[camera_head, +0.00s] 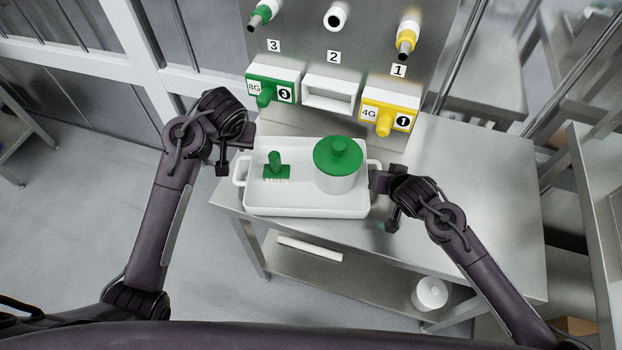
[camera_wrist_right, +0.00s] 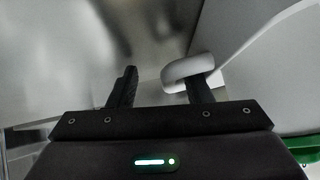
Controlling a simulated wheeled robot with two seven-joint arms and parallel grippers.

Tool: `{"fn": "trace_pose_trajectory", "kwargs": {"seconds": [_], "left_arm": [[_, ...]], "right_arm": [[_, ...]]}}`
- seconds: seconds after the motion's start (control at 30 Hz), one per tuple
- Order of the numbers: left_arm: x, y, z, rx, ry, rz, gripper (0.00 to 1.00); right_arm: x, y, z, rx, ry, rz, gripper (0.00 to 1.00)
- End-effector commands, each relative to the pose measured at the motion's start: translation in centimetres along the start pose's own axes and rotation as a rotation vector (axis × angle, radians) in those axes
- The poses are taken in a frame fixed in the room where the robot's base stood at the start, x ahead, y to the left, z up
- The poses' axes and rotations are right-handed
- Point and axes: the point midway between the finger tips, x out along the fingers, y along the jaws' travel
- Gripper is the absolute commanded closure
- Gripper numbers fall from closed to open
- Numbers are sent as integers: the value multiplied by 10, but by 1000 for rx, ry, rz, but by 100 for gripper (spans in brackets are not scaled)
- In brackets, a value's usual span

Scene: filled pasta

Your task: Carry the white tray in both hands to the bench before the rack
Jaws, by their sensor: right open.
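The white tray (camera_head: 300,208) sits on the steel bench (camera_head: 460,170) in front of the rack, near the bench's front left corner. It holds a white pot with a green lid (camera_head: 338,158) and a small green tool with an upright handle (camera_head: 276,166). My left gripper (camera_head: 234,156) is beside the tray's left handle, its fingers apart and not closed on it. My right gripper (camera_head: 386,202) is open at the tray's right handle. In the right wrist view, that white handle (camera_wrist_right: 186,68) loops around the tip of one finger; the other finger stands apart.
The rack (camera_head: 333,52) behind carries numbers 3, 2 and 1, with a green box (camera_head: 284,80), an empty white holder (camera_head: 330,105) and a yellow box (camera_head: 400,110). The bench is clear to the right. A white container (camera_head: 429,293) stands on the lower shelf.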

Motion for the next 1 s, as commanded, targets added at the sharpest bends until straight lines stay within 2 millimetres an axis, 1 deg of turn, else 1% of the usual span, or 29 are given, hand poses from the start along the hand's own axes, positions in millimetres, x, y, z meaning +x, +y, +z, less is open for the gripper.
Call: {"fn": "trace_pose_trajectory", "kwargs": {"seconds": [0.3,0.43,0.57,0.8,0.9,1.0], "left_arm": [[0,0,0,0,0,0,66],[0,0,0,0,0,0,66],[0,0,0,0,0,0,66],[0,0,0,0,0,0,66],[0,0,0,0,0,0,66],[0,0,0,0,0,0,66]], "right_arm": [[-1,-2,-1,0,2,-5,48],[-9,-2,0,-1,1,-5,48],[-30,-2,1,0,1,-5,48],[-81,-2,1,-1,1,-6,48],[-99,-2,0,0,1,-5,48],[-111,-2,0,0,1,-6,48]]}}
